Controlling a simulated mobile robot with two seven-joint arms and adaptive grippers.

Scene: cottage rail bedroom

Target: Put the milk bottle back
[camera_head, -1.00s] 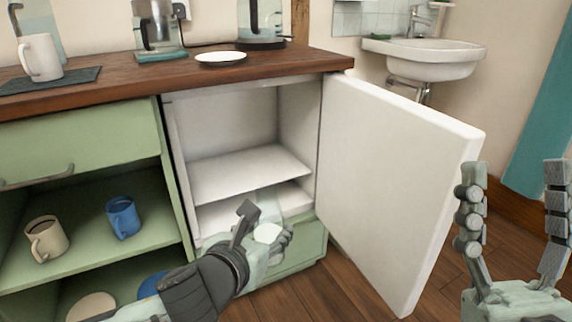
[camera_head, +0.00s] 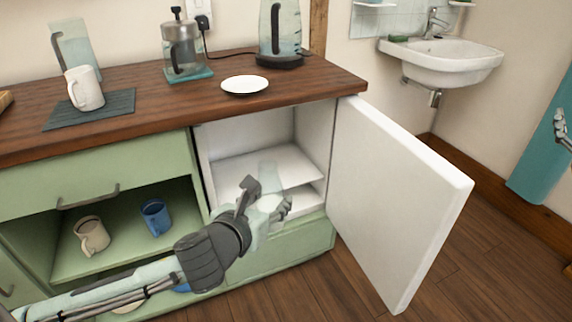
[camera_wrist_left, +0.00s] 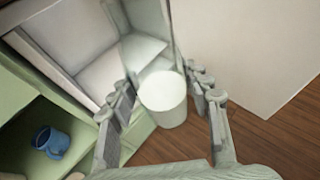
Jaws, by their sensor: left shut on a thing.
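The milk bottle (camera_head: 270,176), clear with white in it, is in my left gripper (camera_head: 264,198), in front of the open white cupboard. In the left wrist view the bottle (camera_wrist_left: 163,100) shows as a pale round shape between the two fingers of the left gripper (camera_wrist_left: 160,88). The gripper is shut on it. The open cupboard (camera_head: 225,138) has a white shelf (camera_head: 250,167) inside and a lower space under it. The bottle overlaps the shelf's front in the head view; I cannot tell how far in it is. Part of my right gripper (camera_head: 562,128) shows at the right edge.
The white door (camera_head: 395,190) stands wide open to the right. The wooden counter (camera_head: 310,85) above holds a small white plate (camera_head: 245,84), a coffee press (camera_head: 183,50), a kettle (camera_head: 280,35) and a white mug (camera_head: 84,89). Mugs stand on the green shelf (camera_head: 120,245) at left.

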